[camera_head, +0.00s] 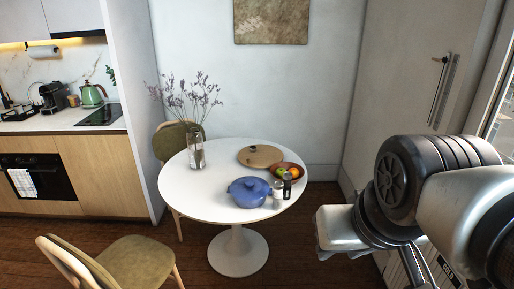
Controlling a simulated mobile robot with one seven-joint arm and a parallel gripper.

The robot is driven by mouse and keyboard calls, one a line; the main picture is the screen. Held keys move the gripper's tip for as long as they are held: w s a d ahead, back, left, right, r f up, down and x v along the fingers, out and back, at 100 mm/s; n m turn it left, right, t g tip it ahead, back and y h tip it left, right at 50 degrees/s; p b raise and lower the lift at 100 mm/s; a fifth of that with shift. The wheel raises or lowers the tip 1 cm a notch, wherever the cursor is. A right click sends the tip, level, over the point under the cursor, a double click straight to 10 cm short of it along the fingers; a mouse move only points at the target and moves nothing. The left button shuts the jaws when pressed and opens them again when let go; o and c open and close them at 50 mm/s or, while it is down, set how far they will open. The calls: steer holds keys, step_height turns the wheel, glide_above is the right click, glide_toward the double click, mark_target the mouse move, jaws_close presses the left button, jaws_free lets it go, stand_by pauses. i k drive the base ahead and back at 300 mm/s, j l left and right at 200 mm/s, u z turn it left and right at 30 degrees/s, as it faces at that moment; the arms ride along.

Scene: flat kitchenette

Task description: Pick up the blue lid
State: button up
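The blue lid (249,185) sits on a blue pot (248,199) on the round white table (205,205), near the table's front right. The lid and pot look alike in colour, and their seam is hard to make out. My arm fills the right side of the view, to the right of the table. No fingertips of my gripper can be made out, and nothing of mine touches the lid.
Two shakers (278,195) stand just right of the pot. A fruit bowl (298,170), a round wooden board (260,156) and a glass vase with dry twigs (196,155) stand behind. A green chair (130,262) is front left; the table's left front is clear.

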mark_target(246, 188)
steer(key=i, duration=2)
steer(key=j+u, duration=0.05)
steer(key=j, duration=0.05)
